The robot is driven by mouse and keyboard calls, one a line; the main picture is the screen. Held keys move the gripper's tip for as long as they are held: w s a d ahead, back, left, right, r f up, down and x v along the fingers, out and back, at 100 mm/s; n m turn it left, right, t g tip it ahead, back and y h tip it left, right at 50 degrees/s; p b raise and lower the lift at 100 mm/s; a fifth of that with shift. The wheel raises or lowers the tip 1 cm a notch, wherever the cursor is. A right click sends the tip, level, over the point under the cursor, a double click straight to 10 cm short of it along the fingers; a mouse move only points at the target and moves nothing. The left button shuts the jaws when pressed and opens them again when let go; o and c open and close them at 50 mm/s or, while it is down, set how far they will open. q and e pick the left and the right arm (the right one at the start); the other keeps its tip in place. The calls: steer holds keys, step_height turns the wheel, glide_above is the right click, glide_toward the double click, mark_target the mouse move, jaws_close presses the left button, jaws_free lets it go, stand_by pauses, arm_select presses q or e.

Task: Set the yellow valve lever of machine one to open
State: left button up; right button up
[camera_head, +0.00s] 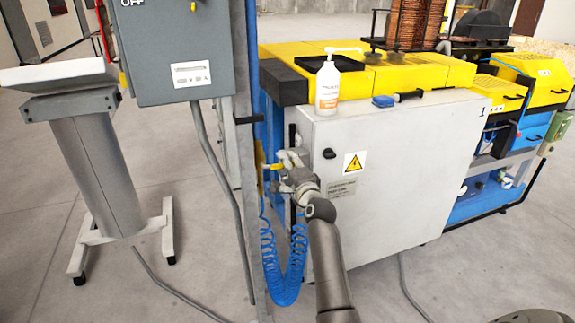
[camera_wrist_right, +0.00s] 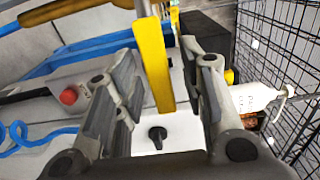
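The yellow valve lever (camera_head: 264,167) is at the left end of machine one (camera_head: 400,170), beside the blue frame. In the right wrist view the yellow lever (camera_wrist_right: 155,65) is a long bar running down between the fingers of my right gripper (camera_head: 283,168). The fingers are open on both sides of it, with a gap visible at the right finger. Contact at the left finger is hard to tell. My right arm reaches in from the bottom and partly hides the valve area. The valve body is not clearly visible. My left gripper is out of view.
A black knob (camera_head: 329,153) is on the cabinet front; a white bottle (camera_head: 327,88) stands on top. A blue coiled hose (camera_head: 287,275) hangs below the lever. A grey post and control box (camera_head: 178,50) stand close on the left. A red button (camera_wrist_right: 68,97) shows in the wrist view.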

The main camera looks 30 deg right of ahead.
jaws_close()
